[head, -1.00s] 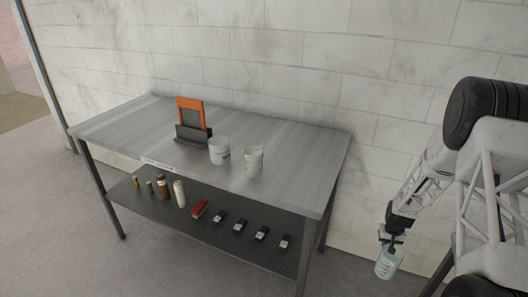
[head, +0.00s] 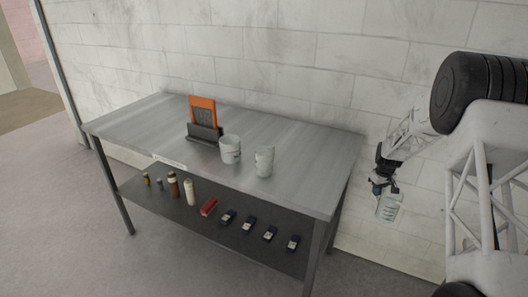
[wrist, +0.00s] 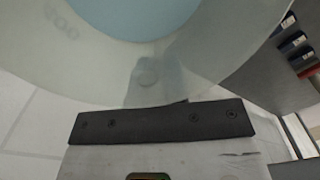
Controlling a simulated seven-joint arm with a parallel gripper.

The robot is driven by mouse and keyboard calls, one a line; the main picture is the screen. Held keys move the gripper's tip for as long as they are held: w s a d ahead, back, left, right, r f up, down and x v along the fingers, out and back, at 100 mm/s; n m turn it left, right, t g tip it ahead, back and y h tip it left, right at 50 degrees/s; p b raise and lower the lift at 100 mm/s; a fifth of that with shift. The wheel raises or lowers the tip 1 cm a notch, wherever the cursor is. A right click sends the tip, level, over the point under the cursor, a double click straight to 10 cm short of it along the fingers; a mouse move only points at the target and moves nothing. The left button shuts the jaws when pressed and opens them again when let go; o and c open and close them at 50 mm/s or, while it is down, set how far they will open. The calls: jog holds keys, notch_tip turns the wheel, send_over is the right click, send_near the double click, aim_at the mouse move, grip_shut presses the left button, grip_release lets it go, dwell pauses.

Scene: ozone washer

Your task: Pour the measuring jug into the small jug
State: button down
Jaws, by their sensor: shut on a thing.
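The measuring jug (head: 388,208) is a clear vessel with pale blue liquid, right of the table in the head view. My gripper (head: 382,187) is shut on it near its upper part and holds it in the air, slightly tilted. In the wrist view the translucent jug wall (wrist: 60,55) fills the top, with blue liquid inside and the dark gripper edge below. Two whitish vessels stand upright on the table: a wider one (head: 230,150) and a narrower one (head: 264,161). I cannot tell for sure which is the small jug. My gripper is well apart from both.
The metal table (head: 310,185) has free room at its right end. A dark holder with an orange-framed board (head: 203,115) stands behind the vessels. The lower shelf (head: 150,205) carries bottles, a red item (head: 208,206) and several dark blue boxes. A block wall stands behind.

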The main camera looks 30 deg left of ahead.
jog(key=w+a+r+n, duration=0.2)
jog(key=a+r+n, duration=0.1)
jog(key=a+r, duration=0.65)
jog(key=w+a+r+n, duration=0.25)
jog(key=a+r, duration=0.35)
jog(key=r, duration=0.7)
jog(key=s+a+r+n, duration=0.3)
jog(key=s+a+r, duration=0.1)
jog(key=a+r, duration=0.75)
jog(key=s+a+f+n, duration=0.1)
jog(key=s+a, duration=0.8)
jog(key=a, duration=0.3)
jog(key=s+a+f+n, duration=0.1)
jog(key=s+a+f, duration=0.1)
jog(key=s+a, duration=0.8)
jog(key=s+a+f+n, duration=0.1)
jog(key=s+a+f, duration=0.1)
jog(key=s+a, duration=0.7)
jog(key=a, duration=0.6)
jog(key=shift+s+a+f, duration=0.25)
jog(key=shift+a, duration=0.05)
jog(key=shift+d+r+n, duration=0.1)
jog(key=shift+n, duration=0.15)
